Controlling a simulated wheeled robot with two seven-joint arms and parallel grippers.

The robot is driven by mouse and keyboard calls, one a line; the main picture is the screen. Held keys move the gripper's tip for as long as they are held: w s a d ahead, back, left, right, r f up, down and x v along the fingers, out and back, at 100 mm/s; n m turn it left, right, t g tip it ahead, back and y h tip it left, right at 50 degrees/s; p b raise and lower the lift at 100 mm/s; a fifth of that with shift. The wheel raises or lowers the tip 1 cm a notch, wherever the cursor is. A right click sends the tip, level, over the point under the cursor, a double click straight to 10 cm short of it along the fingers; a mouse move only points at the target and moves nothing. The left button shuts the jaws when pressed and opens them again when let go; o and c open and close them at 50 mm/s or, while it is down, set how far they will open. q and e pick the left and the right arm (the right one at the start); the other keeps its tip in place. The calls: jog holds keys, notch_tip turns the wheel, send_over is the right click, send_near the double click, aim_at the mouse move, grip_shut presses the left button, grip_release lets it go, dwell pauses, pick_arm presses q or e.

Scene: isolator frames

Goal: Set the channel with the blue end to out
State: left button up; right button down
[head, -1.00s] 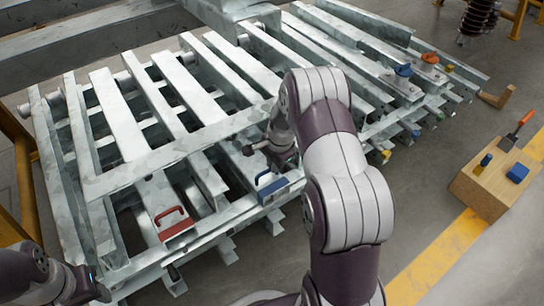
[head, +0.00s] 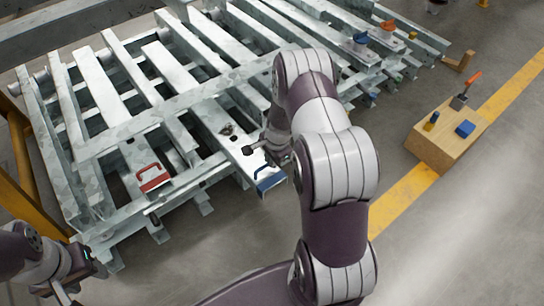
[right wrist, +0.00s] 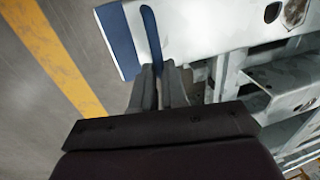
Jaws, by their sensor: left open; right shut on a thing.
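The channel with the blue end (head: 240,153) is a pale galvanised beam whose blue end (head: 270,184) juts forward past the rack's front rail. Its blue end plate (right wrist: 120,45) and blue handle bar (right wrist: 151,35) show in the right wrist view. My right gripper (right wrist: 163,75) is shut on the blue handle. In the head view my right gripper (head: 284,160) is partly hidden by my arm. My left gripper (head: 72,288) is open and empty at the lower left, apart from the rack.
A channel with a red handle (head: 153,178) lies to the left in the rack (head: 150,115). A wooden block (head: 430,150) with a blue piece (head: 466,128) and an orange-handled tool (head: 470,80) stands at right. The floor in front is clear.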

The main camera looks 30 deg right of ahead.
jog(key=shift+s+f, duration=0.1)
jog(key=c, duration=1.2)
grip_release()
jog(key=shift+o, duration=0.2)
notch_tip(320, 180, up, 12)
jog(key=s+p, duration=0.2)
jog(key=p, duration=0.5)
jog(key=shift+s+r+p, duration=0.15)
jog(key=shift+r+p, duration=0.1)
jog(key=shift+p, duration=0.05)
jog(key=shift+d, duration=0.1)
